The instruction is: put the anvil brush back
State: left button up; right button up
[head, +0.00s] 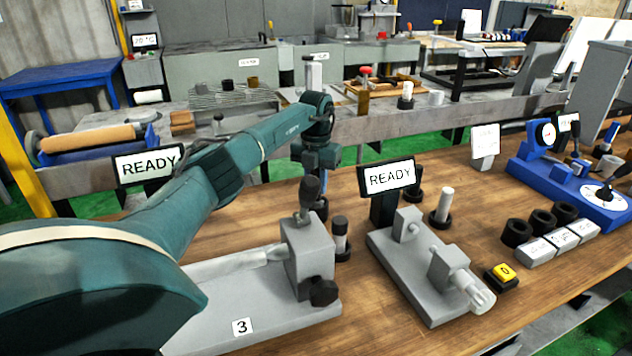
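I cannot pick out the anvil brush with certainty. A thin upright blue piece (612,131) stands at the far right behind the blue dial gauge stand (545,162), too small to identify. My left gripper (319,185) points down over the back of the wooden bench, behind the grey fixture marked 3. Its fingertips are partly hidden, and I cannot tell whether they hold anything. A dark round piece (320,208) shows just below it; I cannot tell if they touch. My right gripper is out of view.
The grey fixture (308,255) with black knobs and a second grey fixture (430,265) stand on the bench (380,330). Upright pins (444,203) in black bases, black rings (517,232), white blocks (562,240) and a yellow button (503,272) stand around them. Two READY screens (389,177) rise behind.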

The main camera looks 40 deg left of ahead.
pick_arm(q)
jog(key=shift+f, duration=0.15)
jog(key=o, duration=1)
notch_tip(320, 180, up, 12)
jog(key=shift+r, duration=0.2)
